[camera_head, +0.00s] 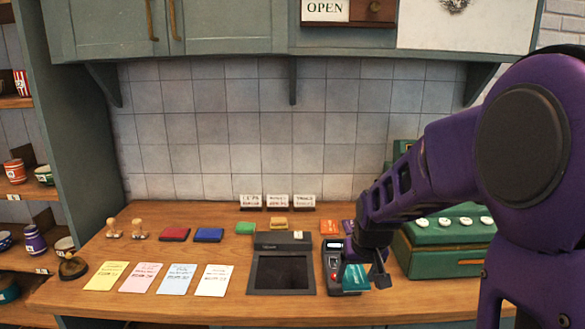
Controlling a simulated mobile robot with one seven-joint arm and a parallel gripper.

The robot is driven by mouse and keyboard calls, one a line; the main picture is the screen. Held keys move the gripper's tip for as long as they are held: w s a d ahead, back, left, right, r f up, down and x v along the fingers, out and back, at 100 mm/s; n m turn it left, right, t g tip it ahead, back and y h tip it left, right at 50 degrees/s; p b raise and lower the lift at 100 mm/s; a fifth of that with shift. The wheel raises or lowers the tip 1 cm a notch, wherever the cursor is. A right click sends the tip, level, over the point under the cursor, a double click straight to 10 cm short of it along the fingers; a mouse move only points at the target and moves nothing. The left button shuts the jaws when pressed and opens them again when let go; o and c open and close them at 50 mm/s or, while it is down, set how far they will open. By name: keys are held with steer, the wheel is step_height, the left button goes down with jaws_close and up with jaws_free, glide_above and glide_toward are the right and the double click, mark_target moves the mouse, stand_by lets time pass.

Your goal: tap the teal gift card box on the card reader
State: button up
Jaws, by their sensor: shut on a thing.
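The teal gift card box (355,279) is held in my gripper (367,275), low over the right part of the wooden counter. My gripper is shut on it. The box overlaps the reader's right lower side in this view. I cannot tell whether they touch. Part of the reader is hidden behind the box and my gripper.
A black tray (255,272) lies left of the reader. A green cash register (440,262) stands close on the right. Orange boxes (329,227) lie behind the reader. Colored paper cards (140,277), ink pads (209,235) and stamps (140,229) occupy the left counter.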

step_height(320, 180, down, 8)
steer(key=s, duration=0.1)
steer(key=shift+s, duration=0.15)
stand_by(0.8)
